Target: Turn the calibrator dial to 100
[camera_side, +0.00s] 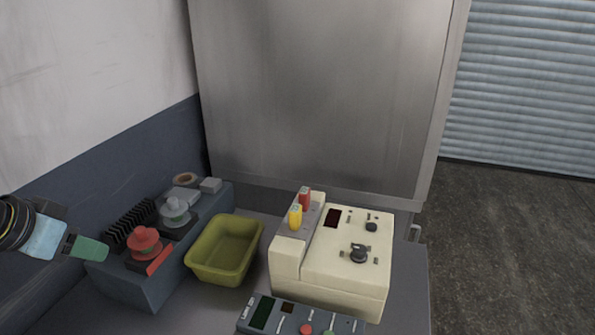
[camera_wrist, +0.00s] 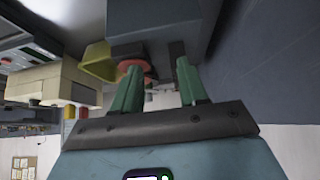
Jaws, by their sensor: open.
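The calibrator (camera_side: 340,262) is a cream box on the bench in the side view. It has a dark dial (camera_side: 359,253) on its sloped top, a smaller dark knob (camera_side: 371,227) above it and a dark red display (camera_side: 333,217). The dial's setting is too small to read. In the wrist view the cream calibrator body (camera_wrist: 45,82) shows at the left, with its dial not visible. My gripper (camera_side: 103,252) is at the far left of the side view, well away from the calibrator. In the wrist view its two green fingers (camera_wrist: 158,85) are apart with nothing held between them.
A dark control box (camera_side: 262,313) is in front. Yellow and red plugs (camera_side: 295,215) stand on the calibrator.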

